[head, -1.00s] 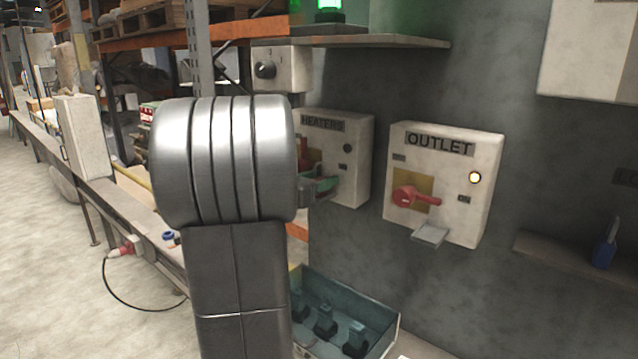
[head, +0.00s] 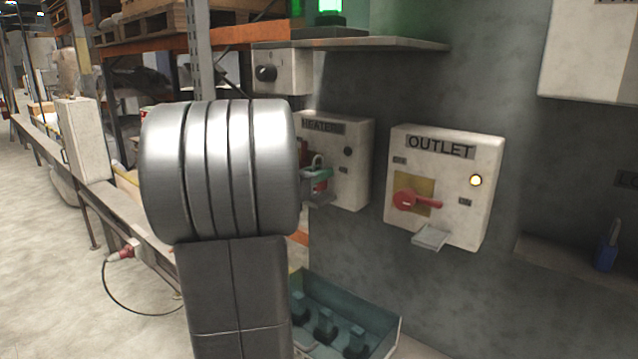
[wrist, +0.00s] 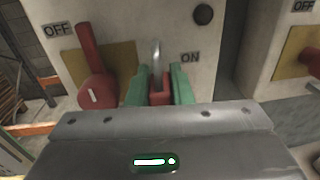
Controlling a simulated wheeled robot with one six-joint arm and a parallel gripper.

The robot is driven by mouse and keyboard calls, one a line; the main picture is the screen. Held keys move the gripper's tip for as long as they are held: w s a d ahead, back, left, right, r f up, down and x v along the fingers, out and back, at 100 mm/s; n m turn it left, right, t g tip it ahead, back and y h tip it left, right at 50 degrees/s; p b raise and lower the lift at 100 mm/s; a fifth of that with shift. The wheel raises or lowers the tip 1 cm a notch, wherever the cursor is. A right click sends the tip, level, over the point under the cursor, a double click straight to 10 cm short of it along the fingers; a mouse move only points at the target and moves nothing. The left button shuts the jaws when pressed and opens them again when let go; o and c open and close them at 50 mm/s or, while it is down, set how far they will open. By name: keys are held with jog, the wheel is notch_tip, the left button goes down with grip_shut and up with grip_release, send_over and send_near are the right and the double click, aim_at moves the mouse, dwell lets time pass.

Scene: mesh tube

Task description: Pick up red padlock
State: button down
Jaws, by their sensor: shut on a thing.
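The red padlock (wrist: 160,92) sits between the green fingers of my gripper (wrist: 166,86) in the wrist view, with its grey shackle standing up. My gripper is shut on it. In the head view my gripper (head: 318,178) shows beside my large grey arm joint, in front of the HEATERS box (head: 352,150), with the shackle above the green finger. The padlock's body is mostly hidden there by the fingers and my arm. In the wrist view the box's red switch handle (wrist: 92,70) is left of the padlock, on the OFF side.
The OUTLET box (head: 445,180) with a red handle is to the right. A green open tray (head: 345,300) with several dark items lies below. A shelf (head: 350,45) juts out above.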

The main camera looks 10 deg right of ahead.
notch_tip(320, 180, up, 5)
jog(key=shift+r, duration=0.1)
jog(key=s+d+b+v, duration=0.1)
jog(key=b+v, duration=0.1)
jog(key=v, duration=1.7)
jog(key=shift+s+a+f, duration=0.15)
jog(key=shift+s+f, duration=0.15)
jog(key=shift+s, duration=0.2)
